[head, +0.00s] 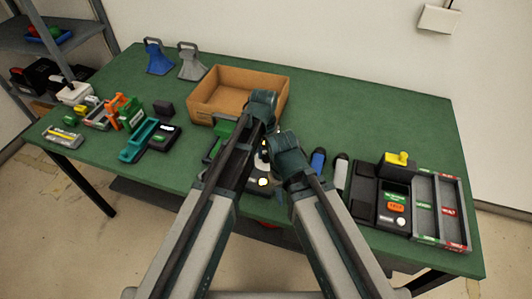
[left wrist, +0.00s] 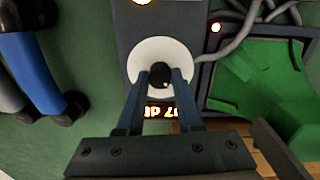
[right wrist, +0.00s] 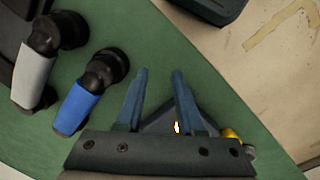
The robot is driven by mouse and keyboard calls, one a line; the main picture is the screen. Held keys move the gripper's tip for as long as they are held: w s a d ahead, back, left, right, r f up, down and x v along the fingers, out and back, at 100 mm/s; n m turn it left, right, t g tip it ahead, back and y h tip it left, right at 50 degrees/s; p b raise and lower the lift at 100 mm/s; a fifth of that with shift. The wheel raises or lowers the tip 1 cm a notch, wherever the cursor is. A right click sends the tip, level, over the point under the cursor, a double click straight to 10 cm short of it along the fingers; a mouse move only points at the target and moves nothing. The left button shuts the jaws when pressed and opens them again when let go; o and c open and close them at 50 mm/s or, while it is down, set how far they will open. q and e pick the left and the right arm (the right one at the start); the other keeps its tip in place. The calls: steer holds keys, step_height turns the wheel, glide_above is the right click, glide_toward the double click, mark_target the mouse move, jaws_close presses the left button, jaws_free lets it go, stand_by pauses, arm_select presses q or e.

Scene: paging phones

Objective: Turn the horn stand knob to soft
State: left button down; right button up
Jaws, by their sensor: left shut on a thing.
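The stand's dark box (left wrist: 140,22) fills the upper middle of the left wrist view. It carries a round black knob (left wrist: 160,72) on a white disc (left wrist: 147,52). My left gripper (left wrist: 160,82) is shut on the knob, a finger on each side. A lit orange display (left wrist: 163,110) is partly covered by the fingers; I can read about "7 dB". In the head view my arms hide most of the stand; a white part with a light (head: 263,182) shows between them. My right gripper (right wrist: 160,78) is open and empty above the table near its front edge.
Blue (head: 318,160) and grey (head: 341,168) handsets lie right of my arms, beside a console (head: 368,192). A brown box (head: 207,110) stands behind my arms. Blue (head: 159,62) and grey (head: 192,66) horns stand at the back left. Grey cables (left wrist: 245,30) run beside the stand.

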mark_target(265, 156)
stand_by(0.5)
arm_select(q)
steer(key=c, duration=0.6)
jaws_free()
steer(key=shift+o, duration=0.2)
steer(key=shift+r, duration=0.15)
arm_select(e)
steer(key=shift+r, duration=0.15)
arm_select(q)
step_height(265, 156, up, 14)
steer(key=p, duration=1.3)
steer(key=shift+a+f+p, duration=0.2)
steer(key=shift+f+p, duration=0.05)
steer(key=shift+p, duration=0.15)
arm_select(e)
step_height(265, 156, up, 14)
steer(key=shift+f, duration=0.25)
arm_select(q)
steer(key=s+a+y, duration=0.1)
steer(key=s+a, duration=0.1)
steer(key=s, duration=0.6)
steer(key=s+a+m+b, duration=0.1)
steer(key=s+a, duration=0.2)
steer(key=s, duration=0.5)
steer(key=shift+s+a+f+y, duration=0.25)
steer(key=shift+a+f+y, duration=0.05)
steer(key=shift+f+y, duration=0.15)
arm_select(e)
steer(key=shift+f, duration=0.5)
